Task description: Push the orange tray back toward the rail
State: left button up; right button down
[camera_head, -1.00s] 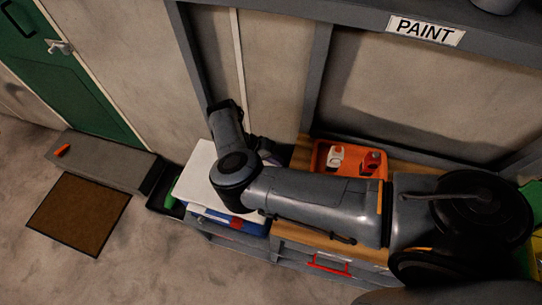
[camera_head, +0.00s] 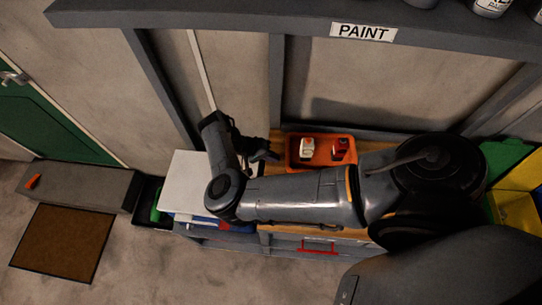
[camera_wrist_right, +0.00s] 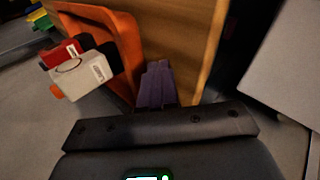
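The orange tray (camera_head: 293,161) lies on the wooden bench top toward the wall in the head view, with a white container (camera_head: 307,149) and a red one (camera_head: 340,150) in it. It also shows in the right wrist view (camera_wrist_right: 128,38), at the upper left. My right gripper (camera_head: 268,154) is beside the tray's left end in the head view, low over the bench. In the right wrist view its fingers (camera_wrist_right: 158,84) are together and empty, close beside the tray's rim; I cannot tell whether they touch it. My left gripper is not in view.
A white box-like top (camera_head: 188,180) stands left of the wooden bench top (camera_head: 275,138). Grey posts and the wall rise behind the tray, under a shelf with a PAINT sign (camera_head: 363,32). Yellow and green bins (camera_head: 516,212) stand at the right. My forearm crosses in front of the tray.

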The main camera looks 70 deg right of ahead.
aim_at(287, 155)
jog(key=shift+s, duration=0.1)
jog(key=shift+s+d+r+p, duration=0.1)
jog(key=shift+s+d+p, duration=0.2)
jog(key=shift+s+p, duration=0.25)
jog(key=shift+s+d+p, duration=0.3)
jog(key=shift+s+p, duration=0.15)
jog(key=shift+p, duration=0.2)
jog(key=shift+s+d+p, duration=0.35)
jog(key=shift+s+p, duration=0.1)
jog(key=shift+s, duration=0.1)
jog(key=shift+s+d+p, duration=0.3)
jog(key=shift+s+p, duration=0.15)
jog(key=shift+s, duration=0.1)
jog(key=shift+w+a+f+b, duration=0.1)
jog(key=shift+w+a+b, duration=0.35)
jog(key=shift+w+b, duration=0.25)
jog(key=shift+w+a+f+b, duration=0.1)
jog(key=shift+w+a+b, duration=0.35)
jog(key=shift+w, duration=0.4)
jog(key=shift+w+a+f+b, duration=0.1)
jog(key=shift+w+a+b, duration=0.35)
jog(key=shift+w+b, duration=0.25)
jog(key=shift+w+a+r+b, duration=0.1)
jog(key=shift+w+a+b, duration=0.1)
jog(key=shift+w+a, duration=0.3)
jog(key=shift+w+a+r+b, duration=0.1)
jog(key=shift+w+a+b, duration=0.1)
jog(key=shift+w, duration=0.5)
jog(key=shift+s, duration=0.1)
